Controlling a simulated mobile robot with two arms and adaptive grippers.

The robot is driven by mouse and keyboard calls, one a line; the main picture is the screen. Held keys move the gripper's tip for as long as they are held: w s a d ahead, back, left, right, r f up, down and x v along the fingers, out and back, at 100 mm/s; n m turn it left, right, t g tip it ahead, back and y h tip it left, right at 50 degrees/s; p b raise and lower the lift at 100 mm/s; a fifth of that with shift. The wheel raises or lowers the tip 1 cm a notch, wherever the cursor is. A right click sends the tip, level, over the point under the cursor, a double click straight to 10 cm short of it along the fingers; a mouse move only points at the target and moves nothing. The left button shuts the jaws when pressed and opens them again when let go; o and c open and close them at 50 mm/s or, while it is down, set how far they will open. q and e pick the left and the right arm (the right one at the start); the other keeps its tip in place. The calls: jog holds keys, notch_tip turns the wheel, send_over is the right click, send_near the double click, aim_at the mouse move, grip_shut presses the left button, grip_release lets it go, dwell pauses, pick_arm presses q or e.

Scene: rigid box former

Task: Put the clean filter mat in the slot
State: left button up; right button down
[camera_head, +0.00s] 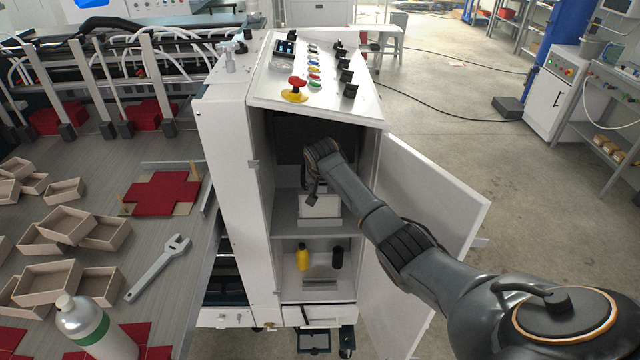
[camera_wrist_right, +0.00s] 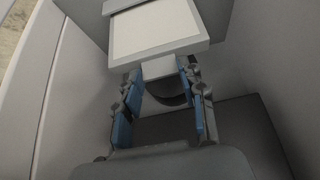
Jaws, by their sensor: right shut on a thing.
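A pale, light-framed panel, which looks like the clean filter mat (camera_head: 320,207), is inside the open cabinet, above its middle shelf. In the right wrist view the mat (camera_wrist_right: 158,28) lies just beyond the fingertips, with a narrow pale tab between them. My right gripper (camera_wrist_right: 160,78) is shut on the mat at that tab. The slot cannot be made out clearly. My left gripper is not in view.
A yellow bottle (camera_head: 303,257) and a dark one (camera_head: 337,258) stand on the lower shelf. A wrench (camera_head: 158,268) and several wooden boxes lie on the left table.

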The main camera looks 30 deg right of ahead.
jog(key=shift+f, duration=0.15)
jog(key=c, duration=0.8)
grip_release()
jog(key=shift+s+a+r, duration=0.15)
jog(key=shift+s+r, duration=0.05)
jog(key=shift+r, duration=0.45)
jog(key=b+v, duration=0.1)
jog(key=v, duration=1)
